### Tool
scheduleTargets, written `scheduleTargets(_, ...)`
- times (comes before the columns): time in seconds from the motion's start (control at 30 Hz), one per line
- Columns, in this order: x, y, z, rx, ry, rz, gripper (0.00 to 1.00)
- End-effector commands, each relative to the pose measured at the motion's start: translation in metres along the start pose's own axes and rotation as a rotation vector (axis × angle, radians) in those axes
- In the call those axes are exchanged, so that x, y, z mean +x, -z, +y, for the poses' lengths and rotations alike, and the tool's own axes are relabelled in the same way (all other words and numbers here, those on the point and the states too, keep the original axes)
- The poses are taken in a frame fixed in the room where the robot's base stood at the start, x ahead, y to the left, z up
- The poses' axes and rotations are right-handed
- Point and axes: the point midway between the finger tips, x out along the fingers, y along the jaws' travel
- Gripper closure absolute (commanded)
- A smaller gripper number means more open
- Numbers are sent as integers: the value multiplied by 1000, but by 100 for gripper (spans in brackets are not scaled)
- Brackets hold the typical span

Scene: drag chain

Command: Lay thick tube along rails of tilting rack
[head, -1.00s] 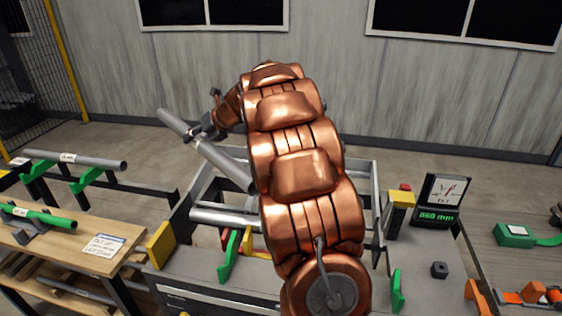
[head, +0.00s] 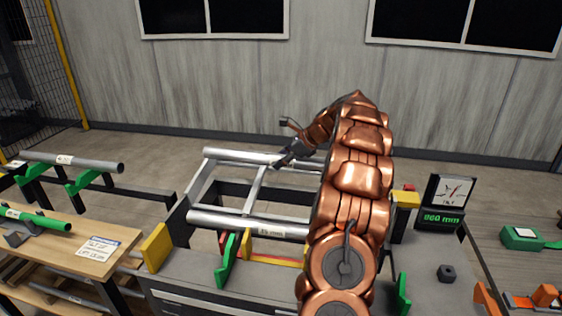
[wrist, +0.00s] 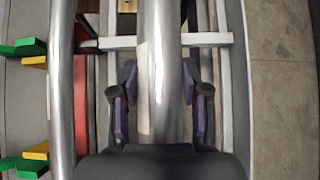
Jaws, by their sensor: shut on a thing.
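My gripper (head: 288,158) is shut on a thick grey metal tube (head: 240,155) at the back of the rack. The tube (wrist: 160,60) runs straight up the wrist view between my two purple-padded fingers (wrist: 160,108). It lies level across the picture in the head view, over or on the far part of the rack frame (head: 256,190); I cannot tell whether it touches. A second grey tube (head: 222,220) with a white label lies parallel, nearer me; it also shows left of the held tube in the wrist view (wrist: 62,90). My arm hides the right part of the rack.
Green (head: 228,262) and yellow (head: 157,246) stops stand along the rack's near edge. A display (head: 440,218) reading 860 mm stands at the right. Another grey tube (head: 90,163) rests on green supports at the left. A wooden bench (head: 60,245) holds a green tube (head: 40,217).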

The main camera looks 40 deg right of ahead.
Motion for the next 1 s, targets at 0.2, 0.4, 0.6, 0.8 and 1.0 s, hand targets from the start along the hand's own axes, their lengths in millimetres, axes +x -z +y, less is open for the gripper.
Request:
scheduleTargets(0.2,4,6,0,-3,1,-1,100)
scheduleTargets(0.4,14,16,0,-2,1,0,100)
scheduleTargets(0.6,26,27,0,0,1,-1,100)
scheduleTargets(0.8,37,38,0,0,1,0,100)
scheduleTargets(1.0,48,48,0,0,1,-1,100)
